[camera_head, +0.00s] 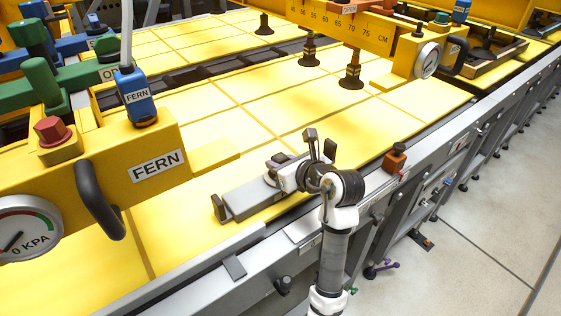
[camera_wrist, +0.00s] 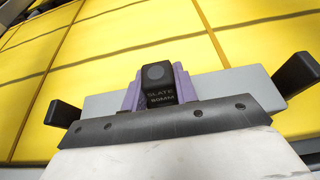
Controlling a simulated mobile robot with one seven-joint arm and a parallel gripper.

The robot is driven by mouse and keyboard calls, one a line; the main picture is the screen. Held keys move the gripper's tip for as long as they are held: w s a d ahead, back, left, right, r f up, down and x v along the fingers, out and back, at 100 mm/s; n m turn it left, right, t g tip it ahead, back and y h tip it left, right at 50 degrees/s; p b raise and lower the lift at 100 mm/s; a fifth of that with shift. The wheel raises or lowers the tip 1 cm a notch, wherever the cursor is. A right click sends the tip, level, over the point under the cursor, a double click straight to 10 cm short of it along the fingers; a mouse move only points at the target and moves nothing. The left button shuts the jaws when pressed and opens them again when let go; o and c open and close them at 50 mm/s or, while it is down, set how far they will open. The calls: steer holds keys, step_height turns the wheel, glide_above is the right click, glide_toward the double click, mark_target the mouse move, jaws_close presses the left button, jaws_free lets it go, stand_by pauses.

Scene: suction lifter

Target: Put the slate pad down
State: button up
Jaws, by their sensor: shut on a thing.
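The slate pad (camera_wrist: 158,78) shows in the wrist view as a dark block with a round grey top, lettered SLATE 80MM. My gripper (camera_wrist: 158,98) is shut on it, with purple pieces close against both its sides. In the head view my gripper (camera_head: 280,171) is over the yellow panel near its front edge. Little of the pad shows there. The pad's underside is hidden, and I cannot tell whether it touches the panel.
A yellow beam marked FERN (camera_head: 155,165) with a gauge stands at the left. A yellow scale beam (camera_head: 345,30) carries hanging dark suction cups (camera_head: 351,80) at the back. A red-brown knob (camera_head: 395,160) stands on the grey rail to the right. Yellow panel around my gripper is mostly bare.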

steer(key=shift+f, duration=0.25)
steer(key=o, duration=1.1)
steer(key=shift+r, duration=0.1)
steer(key=shift+r, duration=0.1)
steer(key=shift+d+r, duration=0.1)
steer(key=shift+r, duration=0.05)
steer(key=b+v, duration=0.4)
steer(key=v, duration=0.8)
